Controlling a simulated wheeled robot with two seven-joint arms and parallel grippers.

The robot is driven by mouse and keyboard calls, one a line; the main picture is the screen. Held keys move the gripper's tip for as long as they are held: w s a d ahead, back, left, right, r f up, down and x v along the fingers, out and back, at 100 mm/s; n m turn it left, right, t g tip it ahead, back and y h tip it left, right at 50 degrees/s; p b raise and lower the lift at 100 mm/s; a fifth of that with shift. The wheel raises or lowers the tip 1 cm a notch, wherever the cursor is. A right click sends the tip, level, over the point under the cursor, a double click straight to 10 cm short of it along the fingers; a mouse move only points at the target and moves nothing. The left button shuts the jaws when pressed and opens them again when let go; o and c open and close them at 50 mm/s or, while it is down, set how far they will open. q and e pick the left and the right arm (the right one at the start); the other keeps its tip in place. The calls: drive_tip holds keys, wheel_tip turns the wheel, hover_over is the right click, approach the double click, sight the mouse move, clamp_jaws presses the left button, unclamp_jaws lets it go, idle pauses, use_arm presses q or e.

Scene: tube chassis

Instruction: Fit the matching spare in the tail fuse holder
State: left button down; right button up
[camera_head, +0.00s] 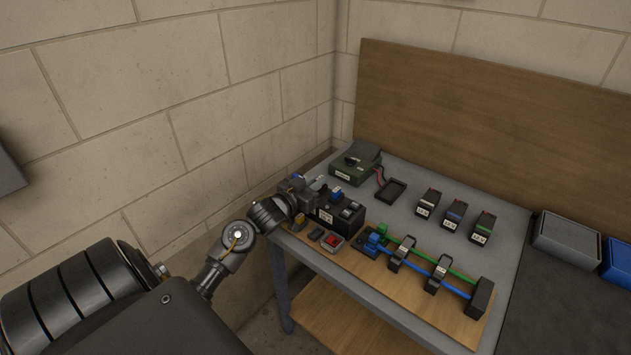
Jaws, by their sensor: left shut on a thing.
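My left gripper (316,187) is at the near left corner of the table, over the left end of a black box with a white label (326,215). It is shut on a small part that its fingers mostly hide, so I cannot tell its colour or markings. A small blue piece (336,192) shows just right of the fingers; I cannot tell whether it touches them. Three small labelled black boxes stand at the right, with a white-and-red band (428,203), a blue band (454,214) and a green band (483,227). I cannot make out the tail fuse holder for certain. My right gripper is out of view.
A green labelled unit (357,164) with red leads and a black tray (391,191) stands at the back. In front, a wooden board (405,291) carries blue and green tubes through black clamps. A red-buttoned box (333,242) is near the front edge.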

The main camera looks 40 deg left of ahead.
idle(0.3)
use_arm(q)
drive_tip(key=shift+p, duration=0.3)
idle(0.4)
drive_tip(key=shift+r, duration=0.15)
drive_tip(key=shift+r+p, duration=0.6)
drive_tip(key=shift+p, duration=0.4)
idle(0.6)
idle(0.5)
drive_tip(key=shift+r+p, duration=0.1)
drive_tip(key=shift+p, duration=0.35)
